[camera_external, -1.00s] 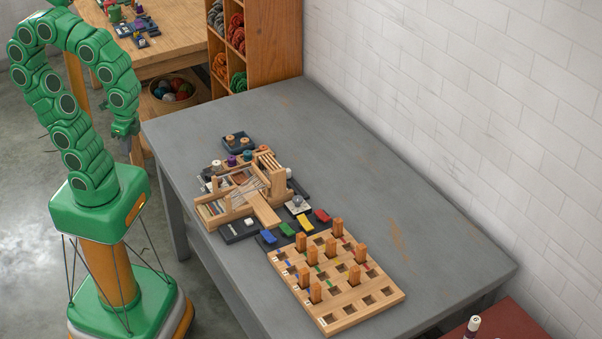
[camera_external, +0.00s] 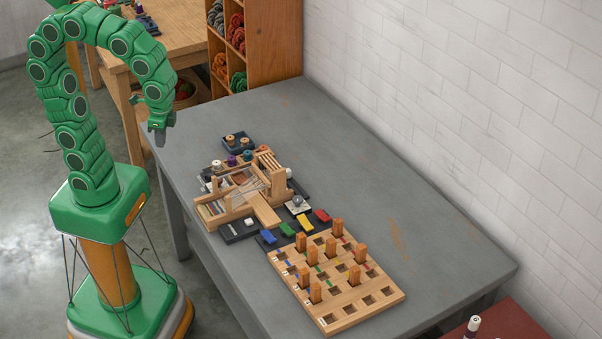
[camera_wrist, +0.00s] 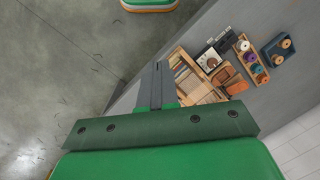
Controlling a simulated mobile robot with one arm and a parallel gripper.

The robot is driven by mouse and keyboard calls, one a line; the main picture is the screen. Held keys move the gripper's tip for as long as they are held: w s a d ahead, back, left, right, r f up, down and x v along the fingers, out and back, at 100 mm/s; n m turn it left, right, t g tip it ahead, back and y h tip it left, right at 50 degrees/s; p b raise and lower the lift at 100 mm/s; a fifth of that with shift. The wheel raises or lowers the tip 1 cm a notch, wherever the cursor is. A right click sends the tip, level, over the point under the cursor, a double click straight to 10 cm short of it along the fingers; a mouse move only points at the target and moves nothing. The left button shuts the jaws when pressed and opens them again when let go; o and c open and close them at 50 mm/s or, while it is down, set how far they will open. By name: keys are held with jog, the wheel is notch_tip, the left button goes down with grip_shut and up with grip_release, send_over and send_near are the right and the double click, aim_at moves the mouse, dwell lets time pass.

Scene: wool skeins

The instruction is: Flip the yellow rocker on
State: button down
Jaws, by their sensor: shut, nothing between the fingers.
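The yellow rocker (camera_external: 304,225) is in a row of coloured rockers on the grey table, between the green rocker (camera_external: 287,229) and the red rocker (camera_external: 322,215). A blue rocker (camera_external: 268,237) is at the left end of the row. The yellow rocker is too small to tell which way it is tipped. My gripper (camera_external: 158,138) is shut and empty, pointing down near the table's far left corner, well apart from the rockers. In the wrist view its closed fingers (camera_wrist: 155,84) show, and the rockers cannot be made out.
A small wooden loom (camera_external: 240,195) stands between my gripper and the rockers. A tray with spools (camera_external: 237,142) is behind it. A wooden pegboard (camera_external: 375,296) with upright pegs lies in front of the rockers. The table's right side is clear.

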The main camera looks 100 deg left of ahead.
jog(key=w+a+n, duration=0.2)
jog(key=w, duration=1)
jog(key=n+y, duration=0.2)
jog(key=n, duration=0.3)
send_over(301, 217)
jog(key=w+d, duration=0.3)
jog(key=d, duration=0.1)
notch_tip(301, 217, down, 13)
jog(key=shift+w+a+f+g, duration=0.15)
jog(key=shift+w+f+g, duration=0.25)
jog(key=shift+f, duration=0.4)
jog(key=shift+f, duration=0.15)
jog(key=x, duration=1.3)
jog(key=shift+a+f, duration=0.1)
jog(key=shift+f, duration=0.3)
